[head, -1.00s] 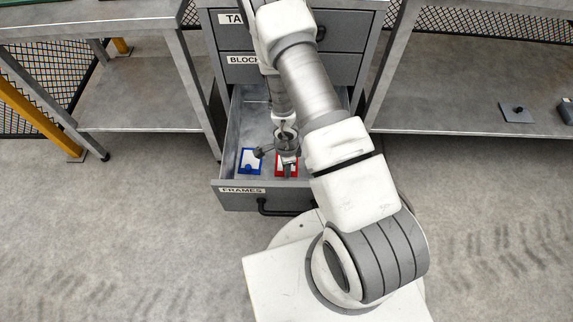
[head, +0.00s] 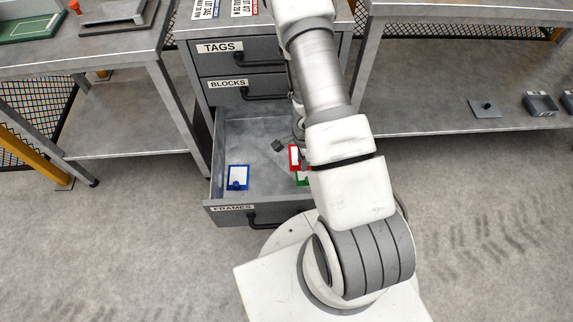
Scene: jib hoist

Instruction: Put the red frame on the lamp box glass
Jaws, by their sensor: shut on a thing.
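The red frame (head: 293,158) shows in part at the right side of the open drawer labelled FRAMES, left of my arm. It appears raised above the drawer floor and overlaps the view of a green frame (head: 302,179). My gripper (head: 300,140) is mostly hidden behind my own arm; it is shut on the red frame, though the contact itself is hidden. I cannot make out the lamp box glass in this view.
A blue frame (head: 238,178) lies in the left of the open drawer (head: 228,212). Shut drawers for TAGS and BLOCKS are above. Benches stand on both sides; the left one (head: 100,60) holds a green tray (head: 28,28). Floor at front left is clear.

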